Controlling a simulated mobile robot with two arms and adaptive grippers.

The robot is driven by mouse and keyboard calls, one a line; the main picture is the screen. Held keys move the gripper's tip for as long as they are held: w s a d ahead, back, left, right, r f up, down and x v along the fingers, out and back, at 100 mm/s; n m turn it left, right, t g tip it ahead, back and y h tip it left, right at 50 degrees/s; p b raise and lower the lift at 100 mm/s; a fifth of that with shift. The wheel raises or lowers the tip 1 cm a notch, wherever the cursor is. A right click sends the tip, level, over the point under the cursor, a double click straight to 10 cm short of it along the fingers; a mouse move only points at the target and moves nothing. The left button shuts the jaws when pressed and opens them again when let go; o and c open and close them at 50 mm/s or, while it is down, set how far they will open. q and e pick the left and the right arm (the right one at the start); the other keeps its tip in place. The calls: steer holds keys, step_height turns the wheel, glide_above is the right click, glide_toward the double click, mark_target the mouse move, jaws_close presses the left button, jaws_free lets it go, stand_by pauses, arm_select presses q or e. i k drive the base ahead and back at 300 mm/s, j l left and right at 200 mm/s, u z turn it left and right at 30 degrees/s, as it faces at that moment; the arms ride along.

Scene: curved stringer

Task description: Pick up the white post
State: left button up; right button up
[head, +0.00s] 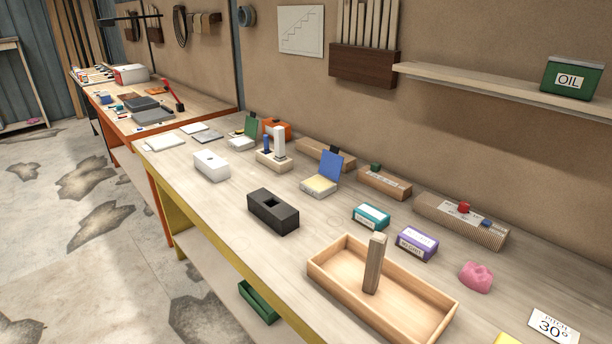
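The white post (279,141) stands upright in a pale wooden block (268,163) toward the back middle of the workbench. A shorter blue post (266,145) stands beside it, on its left, in the same block. Neither of my grippers shows in the head view, so I see nothing holding the white post. Its lower end is hidden in or behind the block.
A white box (211,166) and a black block with a square hole (273,211) lie nearer the front edge. An open box with a blue lid (322,178) stands to the right. A wooden tray (335,284) holds an upright wooden post (374,263).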

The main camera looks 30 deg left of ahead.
mark_target(278, 131)
steer(key=j+z, duration=0.25)
steer(key=z, duration=0.15)
steer(key=j+z, duration=0.25)
steer(key=z, duration=0.15)
steer(key=k+j+z, duration=0.1)
steer(key=z, duration=0.25)
steer(key=k+j+z, duration=0.2)
steer(key=j, duration=0.45)
steer(key=k+j+z, duration=0.15)
steer(key=k+j, duration=0.2)
steer(key=j, duration=0.2)
steer(key=k+j+z, duration=0.2)
steer(key=k+j, duration=0.15)
steer(key=j, duration=0.2)
steer(key=k+j+z, duration=0.2)
steer(key=k+j, duration=0.15)
steer(key=j, duration=0.15)
